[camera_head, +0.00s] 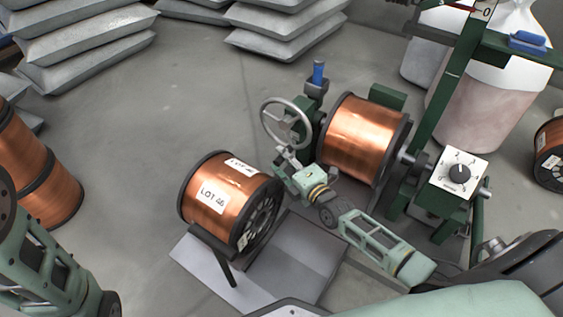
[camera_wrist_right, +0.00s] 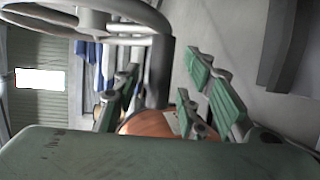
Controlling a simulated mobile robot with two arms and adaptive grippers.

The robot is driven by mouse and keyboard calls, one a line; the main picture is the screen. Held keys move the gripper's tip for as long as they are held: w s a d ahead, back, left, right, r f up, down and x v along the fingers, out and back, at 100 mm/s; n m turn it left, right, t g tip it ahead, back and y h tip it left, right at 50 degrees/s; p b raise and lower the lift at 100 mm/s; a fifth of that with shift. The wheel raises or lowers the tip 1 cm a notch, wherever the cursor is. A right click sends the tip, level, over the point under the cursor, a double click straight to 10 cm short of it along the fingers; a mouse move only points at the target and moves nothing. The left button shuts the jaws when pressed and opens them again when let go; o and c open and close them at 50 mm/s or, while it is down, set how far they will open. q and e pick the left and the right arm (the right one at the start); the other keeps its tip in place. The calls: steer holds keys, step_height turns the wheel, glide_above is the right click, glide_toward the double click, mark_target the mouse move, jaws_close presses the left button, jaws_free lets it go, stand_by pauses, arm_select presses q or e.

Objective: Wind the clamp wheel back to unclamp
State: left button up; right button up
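The clamp wheel (camera_head: 304,122) is a grey handwheel with spokes on the dark green clamp post, left of a copper spool (camera_head: 362,138) on the stand. My right gripper (camera_head: 284,154) is at the wheel's lower rim. In the right wrist view the wheel's grey rim (camera_wrist_right: 100,12) crosses the top, and a grey bar of it (camera_wrist_right: 158,72) runs down between the green fingers of my right gripper (camera_wrist_right: 162,92). The fingers look apart; contact with the wheel cannot be told. My left arm shows at lower left, its gripper out of view.
A spool marked LOT 46 (camera_head: 212,192) sits on a low cradle (camera_head: 215,270) just left of my right arm. A control box with a dial (camera_head: 459,174) stands to the right. Stacked grey sacks (camera_head: 85,45) lie behind. Floor at left centre is clear.

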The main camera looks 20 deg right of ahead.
steer(key=shift+x, duration=0.75)
steer(key=shift+c, duration=0.5)
jaws_close()
